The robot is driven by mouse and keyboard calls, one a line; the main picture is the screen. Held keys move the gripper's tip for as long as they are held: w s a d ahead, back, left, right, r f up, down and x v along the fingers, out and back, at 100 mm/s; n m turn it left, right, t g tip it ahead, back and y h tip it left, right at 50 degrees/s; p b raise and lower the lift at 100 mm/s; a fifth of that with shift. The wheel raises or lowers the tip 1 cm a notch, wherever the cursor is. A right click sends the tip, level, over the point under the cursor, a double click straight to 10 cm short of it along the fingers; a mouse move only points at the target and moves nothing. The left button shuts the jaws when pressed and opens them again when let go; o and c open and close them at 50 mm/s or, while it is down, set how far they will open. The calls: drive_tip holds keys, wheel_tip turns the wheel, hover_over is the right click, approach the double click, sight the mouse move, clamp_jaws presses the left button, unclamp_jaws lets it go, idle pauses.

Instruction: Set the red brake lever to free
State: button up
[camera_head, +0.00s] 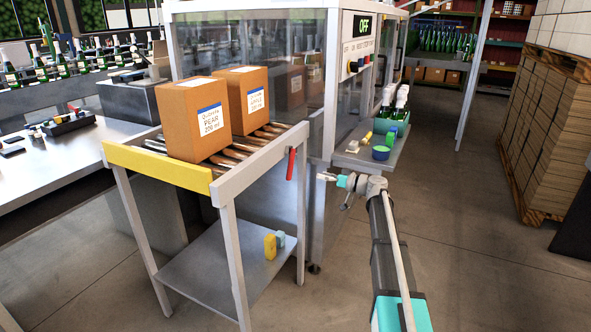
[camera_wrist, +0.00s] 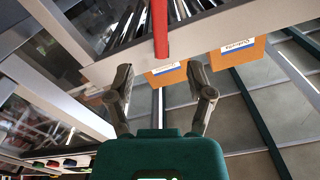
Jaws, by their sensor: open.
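The red brake lever (camera_head: 291,164) is on the side rail of the roller stand, near its right corner, and hangs down along the rail in the head view. In the wrist view the red lever (camera_wrist: 160,28) stands out at the top middle, in front of the grey rail. My gripper (camera_head: 328,177) is to the right of the lever, apart from it. In the wrist view my gripper (camera_wrist: 160,80) has its two fingers spread, with nothing between them. The lever lies beyond the fingertips, roughly centred between them.
Two cardboard boxes (camera_head: 198,118) sit on the rollers behind a yellow end bar (camera_head: 158,168). A yellow block (camera_head: 270,246) stands on the lower shelf. The capsuling machine (camera_head: 300,60) is behind, with a side shelf (camera_head: 372,160) holding bottles.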

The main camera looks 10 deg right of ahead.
sight(292, 169)
drive_tip(key=x, duration=1.3)
